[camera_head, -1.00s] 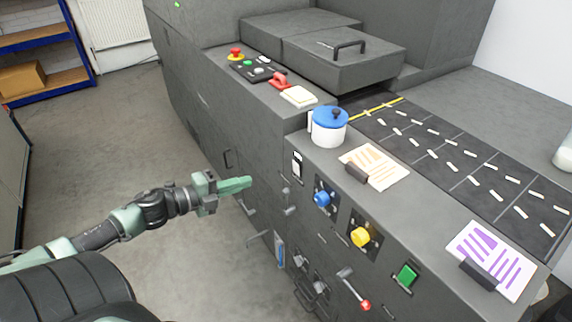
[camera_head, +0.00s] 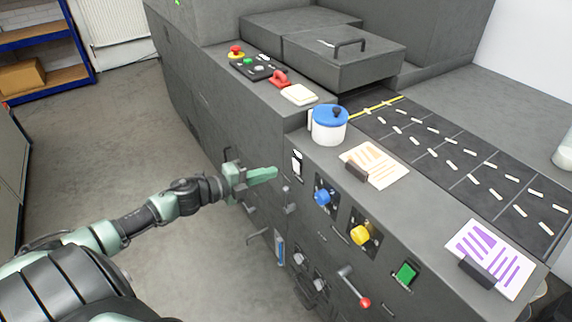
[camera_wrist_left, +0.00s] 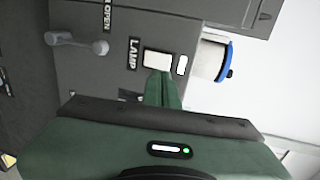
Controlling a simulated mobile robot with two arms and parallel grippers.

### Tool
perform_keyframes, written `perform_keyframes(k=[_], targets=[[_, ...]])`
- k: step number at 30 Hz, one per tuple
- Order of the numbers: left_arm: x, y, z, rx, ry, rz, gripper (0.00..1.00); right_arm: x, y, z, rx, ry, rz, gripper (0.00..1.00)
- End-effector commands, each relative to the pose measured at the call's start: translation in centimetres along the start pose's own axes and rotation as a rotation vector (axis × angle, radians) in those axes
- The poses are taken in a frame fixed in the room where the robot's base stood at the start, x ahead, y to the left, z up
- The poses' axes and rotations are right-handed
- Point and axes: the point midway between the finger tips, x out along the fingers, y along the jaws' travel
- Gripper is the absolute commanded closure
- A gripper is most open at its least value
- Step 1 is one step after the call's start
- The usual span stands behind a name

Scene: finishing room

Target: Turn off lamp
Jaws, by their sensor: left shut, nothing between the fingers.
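The lamp switch is a white rocker (camera_wrist_left: 157,60) beside a black LAMP label (camera_wrist_left: 133,55) on the grey machine front in the left wrist view. A small white oval (camera_wrist_left: 182,65) sits just right of it. In the head view the switch plate (camera_head: 297,164) is on the upper front face, below the blue-lidded pot. My left gripper (camera_head: 275,173) is shut and empty, its green fingers pointing at the plate from the left with a small gap. In the wrist view its fingertips (camera_wrist_left: 161,76) overlap the rocker's lower edge; I cannot tell contact there. My right gripper is not in view.
A blue-lidded white pot (camera_head: 329,125) stands on the ledge above the switch. A blue knob (camera_head: 323,197), yellow knob (camera_head: 360,235), green button (camera_head: 405,273) and red-tipped lever (camera_head: 357,290) are to the right and below. A grey lever (camera_wrist_left: 78,42) sticks out left of the label. Open floor lies left.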

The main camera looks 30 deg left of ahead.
Motion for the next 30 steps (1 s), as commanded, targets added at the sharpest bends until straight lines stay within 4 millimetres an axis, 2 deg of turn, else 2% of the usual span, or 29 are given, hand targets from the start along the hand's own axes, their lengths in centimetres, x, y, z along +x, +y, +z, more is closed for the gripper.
perform_keyframes(k=[6, 12, 18, 27, 30], targets=[[3.4, -0.7, 0.1, 0.001, -0.002, -0.004, 1.0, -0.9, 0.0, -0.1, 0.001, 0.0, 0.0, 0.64], [5.4, -1.2, 0.1, 0.0, -0.002, -0.001, 1.0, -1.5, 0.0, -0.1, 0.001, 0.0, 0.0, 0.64], [6.1, -1.2, 0.0, 0.0, -0.001, 0.001, 1.0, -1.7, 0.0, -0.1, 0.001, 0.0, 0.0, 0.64], [6.2, -1.2, 0.0, 0.0, -0.001, 0.001, 1.0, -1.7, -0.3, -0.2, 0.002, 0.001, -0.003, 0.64], [6.5, -1.8, 0.0, 0.001, 0.0, -0.001, 1.0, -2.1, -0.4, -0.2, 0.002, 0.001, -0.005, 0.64]])
